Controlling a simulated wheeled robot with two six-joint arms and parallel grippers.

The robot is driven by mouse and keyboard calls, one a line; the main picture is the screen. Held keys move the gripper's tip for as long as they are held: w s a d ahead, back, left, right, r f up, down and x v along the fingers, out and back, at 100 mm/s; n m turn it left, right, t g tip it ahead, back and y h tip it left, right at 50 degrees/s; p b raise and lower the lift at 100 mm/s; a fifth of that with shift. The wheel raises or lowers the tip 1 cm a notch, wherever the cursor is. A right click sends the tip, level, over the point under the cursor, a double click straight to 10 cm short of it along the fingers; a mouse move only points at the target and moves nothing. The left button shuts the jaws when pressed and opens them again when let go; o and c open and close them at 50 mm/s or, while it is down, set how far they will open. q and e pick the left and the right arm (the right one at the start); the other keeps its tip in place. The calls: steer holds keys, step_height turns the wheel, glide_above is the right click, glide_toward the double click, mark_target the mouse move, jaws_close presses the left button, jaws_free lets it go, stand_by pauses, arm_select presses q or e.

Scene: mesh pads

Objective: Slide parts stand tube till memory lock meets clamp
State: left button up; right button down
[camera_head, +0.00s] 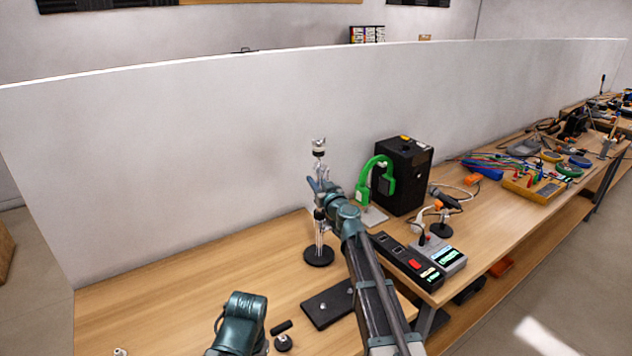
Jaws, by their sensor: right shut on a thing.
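The parts stand (319,256) stands upright on the wooden bench, with a round black base and a thin tube (319,168) rising from it. A silver fitting sits at the tube's top. My right gripper (317,188) is shut on the stand at about mid-height, and its arm comes up from the lower right. A dark collar (319,214) shows just below the gripper. The gripper and wrist hide part of the stand, so I cannot tell the memory lock from the clamp or see the gap between them. A teal part of my left arm shows at the bottom; its jaws are not visible.
A black box (412,172) and a green clamp-like device (377,178) stand right of the stand. A black plate (328,305) and small dark parts (283,342) lie in front. Control boxes (408,262) sit at right. A white partition (180,165) runs behind; bench left is mostly clear.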

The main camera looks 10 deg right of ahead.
steer(key=shift+s+f, duration=0.1)
steer(key=shift+f, duration=0.2)
steer(key=c, duration=0.7)
jaws_free()
steer(key=s+d, duration=0.1)
steer(key=s, duration=0.8)
steer(key=s+d, duration=0.1)
steer(key=s, duration=0.3)
steer(key=shift+s+d, duration=0.2)
steer(key=shift+d, duration=0.1)
